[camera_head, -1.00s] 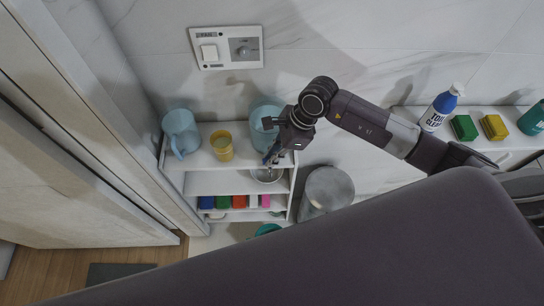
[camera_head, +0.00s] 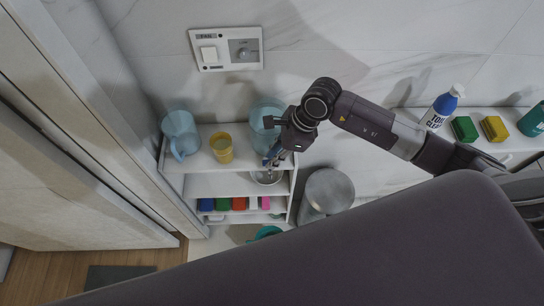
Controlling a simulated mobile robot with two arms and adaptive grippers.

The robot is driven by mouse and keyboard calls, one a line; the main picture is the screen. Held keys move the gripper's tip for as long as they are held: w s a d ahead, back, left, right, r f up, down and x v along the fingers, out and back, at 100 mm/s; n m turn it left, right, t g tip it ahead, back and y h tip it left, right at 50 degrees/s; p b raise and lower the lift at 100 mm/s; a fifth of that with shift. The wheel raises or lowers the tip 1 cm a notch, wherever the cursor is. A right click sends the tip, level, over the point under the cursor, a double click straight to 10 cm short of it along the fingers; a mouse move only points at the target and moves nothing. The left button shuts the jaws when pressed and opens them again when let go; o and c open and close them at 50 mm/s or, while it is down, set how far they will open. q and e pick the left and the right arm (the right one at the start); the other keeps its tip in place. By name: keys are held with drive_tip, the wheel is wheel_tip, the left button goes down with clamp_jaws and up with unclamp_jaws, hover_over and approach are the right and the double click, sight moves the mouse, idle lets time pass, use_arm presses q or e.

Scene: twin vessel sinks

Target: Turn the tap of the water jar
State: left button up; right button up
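A light-blue see-through water jar (camera_head: 262,117) stands at the right end of the white shelf's top. My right gripper (camera_head: 271,161) hangs in front of it, pointing down toward the jar's lower front. The gripper and wrist hide part of the jar, and the tap cannot be made out clearly. The fingertips are small and dark here, so I cannot tell whether they are open or shut, or touching the tap. My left gripper is not in view.
A blue pitcher (camera_head: 181,133) and a yellow cup (camera_head: 222,148) stand left of the jar on the white shelf (camera_head: 205,187). A metal bowl (camera_head: 266,178) sits below the gripper. A round grey bin (camera_head: 328,190) stands to the right.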

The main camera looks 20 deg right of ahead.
drive_tip(key=v, duration=1.1)
drive_tip(key=shift+s+r, duration=0.1)
